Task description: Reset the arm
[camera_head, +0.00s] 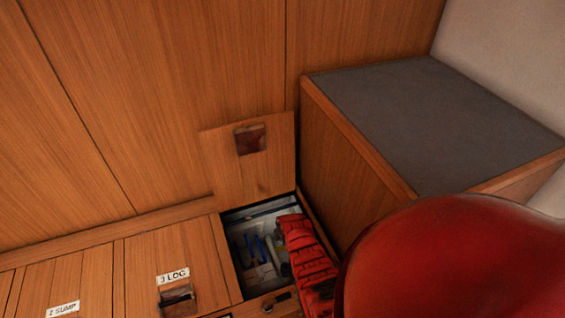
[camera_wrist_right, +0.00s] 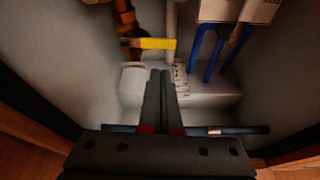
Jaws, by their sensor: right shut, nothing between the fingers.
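My right arm (camera_head: 440,260) comes in red from the lower right of the head view. A ribbed red part of it (camera_head: 310,262) reaches over the right side of an open floor compartment (camera_head: 228,250). In the right wrist view my right gripper (camera_wrist_right: 160,75) has its two dark fingers together, with nothing between them. It points into a pale-walled compartment, short of a pipe with a yellow handle (camera_wrist_right: 152,43) and blue lines (camera_wrist_right: 208,50). My right fingertips cannot be made out in the head view. My left gripper is not in view.
The compartment's wooden lid (camera_head: 240,175) stands raised against the wall panel. Closed hatches labelled "3 LOG" (camera_head: 200,250) and "2 SUMP" (camera_head: 85,285) lie to the left. A grey-topped wooden box (camera_head: 430,110) rises at the right. Dark side edges flank the opening in the wrist view.

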